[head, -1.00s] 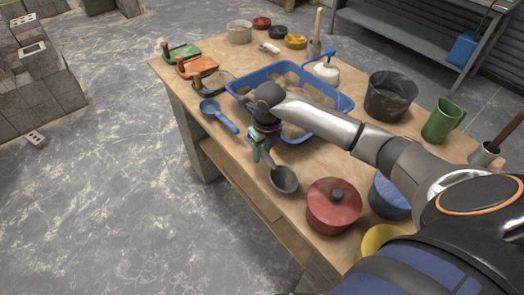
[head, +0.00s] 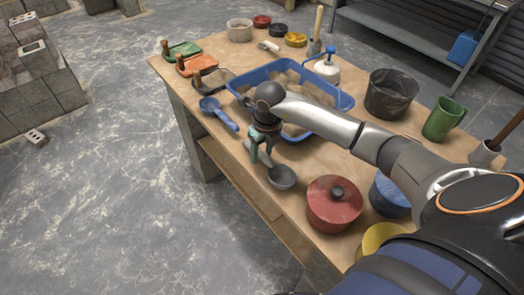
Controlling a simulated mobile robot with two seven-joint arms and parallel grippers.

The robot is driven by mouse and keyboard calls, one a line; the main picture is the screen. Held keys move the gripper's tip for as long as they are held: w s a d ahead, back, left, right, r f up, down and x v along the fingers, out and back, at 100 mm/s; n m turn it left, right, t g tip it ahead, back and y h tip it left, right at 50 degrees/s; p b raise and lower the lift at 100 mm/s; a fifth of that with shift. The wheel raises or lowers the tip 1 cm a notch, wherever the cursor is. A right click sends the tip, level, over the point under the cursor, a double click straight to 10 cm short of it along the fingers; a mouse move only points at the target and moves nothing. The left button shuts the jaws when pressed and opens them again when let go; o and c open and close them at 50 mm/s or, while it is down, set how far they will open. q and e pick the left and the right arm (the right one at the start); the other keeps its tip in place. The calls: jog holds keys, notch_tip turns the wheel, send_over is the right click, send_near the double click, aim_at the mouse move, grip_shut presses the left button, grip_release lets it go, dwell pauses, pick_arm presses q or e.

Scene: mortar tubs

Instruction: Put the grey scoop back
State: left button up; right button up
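The grey scoop (head: 282,177) is a dark round bowl with a short handle, near the front edge of the wooden table, left of the red lidded pot. My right gripper (head: 262,153) is at the scoop's handle, pointing down, with greenish fingers around it. The fingers look closed on the handle, though the arm hides part of the grip. I cannot tell whether the scoop touches the table. A blue tub (head: 341,98) of sand-coloured material stands just behind the gripper, partly hidden by my arm. My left gripper does not show.
A blue scoop (head: 217,112) lies left of the tub. The red pot (head: 334,204) stands close to the grey scoop's right. A black bucket (head: 390,95) and green jug (head: 442,120) stand at the right.

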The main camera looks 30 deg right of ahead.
jog(key=shift+o, duration=0.6)
notch_tip(320, 180, up, 12)
jog(key=s, duration=0.1)
jog(key=shift+s+r+b, duration=0.2)
jog(key=shift+s+b, duration=0.1)
